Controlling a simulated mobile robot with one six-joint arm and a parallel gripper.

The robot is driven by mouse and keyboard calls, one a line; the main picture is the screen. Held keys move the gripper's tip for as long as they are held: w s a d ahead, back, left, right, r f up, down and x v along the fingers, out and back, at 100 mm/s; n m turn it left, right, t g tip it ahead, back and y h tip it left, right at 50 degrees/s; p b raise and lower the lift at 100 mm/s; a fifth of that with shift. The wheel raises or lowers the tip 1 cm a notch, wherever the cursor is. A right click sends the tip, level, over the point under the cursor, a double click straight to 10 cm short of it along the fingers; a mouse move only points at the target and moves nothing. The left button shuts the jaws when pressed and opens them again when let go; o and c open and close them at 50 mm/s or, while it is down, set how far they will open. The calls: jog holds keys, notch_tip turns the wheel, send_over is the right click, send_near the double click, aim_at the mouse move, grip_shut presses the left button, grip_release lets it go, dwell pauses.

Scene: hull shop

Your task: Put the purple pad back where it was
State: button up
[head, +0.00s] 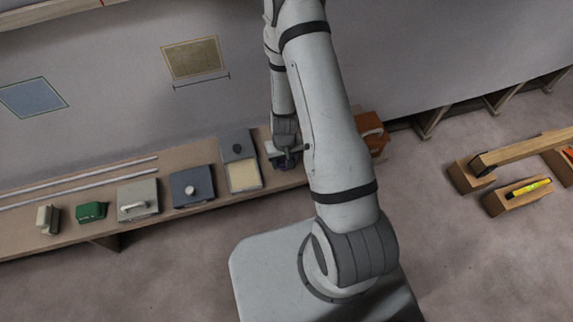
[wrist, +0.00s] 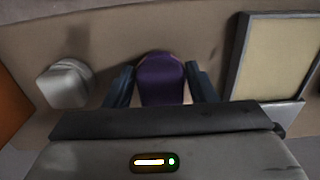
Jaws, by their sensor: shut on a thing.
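The purple pad (wrist: 161,80) sits between the two dark fingers of my gripper (wrist: 160,84) in the wrist view. My gripper is shut on it. In the head view my gripper (head: 286,158) is low over the bench along the wall, with only a small dark purple bit of the pad (head: 283,166) showing under it. The pad is over the bench top (wrist: 110,35); I cannot tell whether it touches it. My arm hides part of the bench to the right of the gripper.
A grey panel with a cream face (head: 243,176) lies beside the gripper. A pale grey block (wrist: 66,84) stands on its other side. Further left are a dark box with a knob (head: 191,188), a handled grey box (head: 138,200) and a green block (head: 91,210). An orange box (head: 372,134) stands right.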

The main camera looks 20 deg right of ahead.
jog(key=shift+f, duration=0.65)
jog(key=shift+r, duration=0.15)
jog(key=o, duration=0.9)
